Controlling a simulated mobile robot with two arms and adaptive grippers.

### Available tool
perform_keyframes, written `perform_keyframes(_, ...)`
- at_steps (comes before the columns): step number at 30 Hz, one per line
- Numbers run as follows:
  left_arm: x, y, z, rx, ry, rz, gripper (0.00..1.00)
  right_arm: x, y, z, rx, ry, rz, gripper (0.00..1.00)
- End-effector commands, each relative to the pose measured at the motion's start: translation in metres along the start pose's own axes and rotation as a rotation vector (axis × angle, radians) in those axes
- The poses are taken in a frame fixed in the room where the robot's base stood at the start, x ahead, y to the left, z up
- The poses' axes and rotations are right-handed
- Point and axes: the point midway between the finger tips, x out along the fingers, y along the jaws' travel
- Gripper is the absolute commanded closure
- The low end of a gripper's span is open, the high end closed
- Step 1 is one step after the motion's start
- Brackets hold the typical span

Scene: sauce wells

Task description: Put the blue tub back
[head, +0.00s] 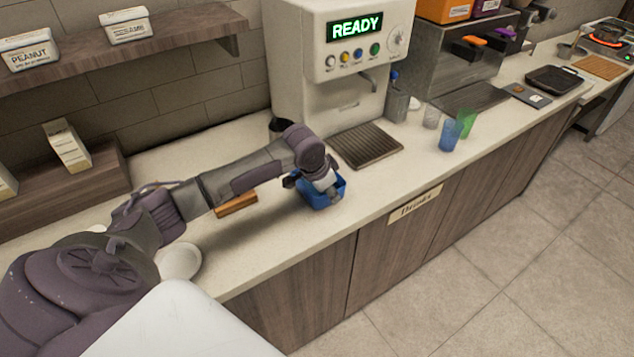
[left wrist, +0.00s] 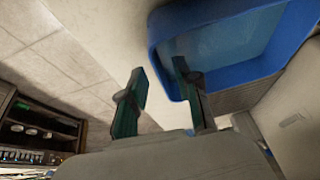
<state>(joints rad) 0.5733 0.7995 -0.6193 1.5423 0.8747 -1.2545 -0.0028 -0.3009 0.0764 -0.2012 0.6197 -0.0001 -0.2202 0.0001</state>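The blue tub (head: 325,199) is on the counter in front of the coffee machine, partly hidden under my left gripper (head: 318,184) in the head view. In the left wrist view the blue tub (left wrist: 222,72) fills the upper right, and its inside looks empty. My left gripper (left wrist: 164,88) has its two fingers apart there. One finger is over the inside of the tub and the other is outside its near wall, with a visible gap to the wall. My right gripper is in neither view.
The machine (head: 340,70) with its drip tray (head: 365,146) stands behind the tub. An orange-brown block (head: 236,204) and a white round dish (head: 179,262) lie to the left. A blue cup (head: 449,136) and a green cup (head: 467,121) stand right.

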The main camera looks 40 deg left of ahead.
Motion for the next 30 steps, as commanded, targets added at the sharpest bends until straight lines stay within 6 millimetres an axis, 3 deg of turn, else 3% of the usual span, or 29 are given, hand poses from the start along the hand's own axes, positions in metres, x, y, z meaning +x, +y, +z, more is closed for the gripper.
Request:
perform_keyframes(6, 0.025, 0.0, -0.002, 0.0, 0.0, 0.0, 0.68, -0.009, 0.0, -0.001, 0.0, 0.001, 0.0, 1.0)
perform_keyframes(14, 0.029, 0.0, -0.001, 0.001, 0.001, -0.001, 0.68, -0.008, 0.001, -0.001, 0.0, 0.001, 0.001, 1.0)
perform_keyframes(20, 0.029, 0.0, -0.001, 0.001, 0.001, -0.001, 0.99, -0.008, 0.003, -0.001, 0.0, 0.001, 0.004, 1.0)
perform_keyframes(30, 0.028, -0.001, -0.002, 0.001, 0.004, -0.002, 1.0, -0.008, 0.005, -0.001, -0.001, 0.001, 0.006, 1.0)
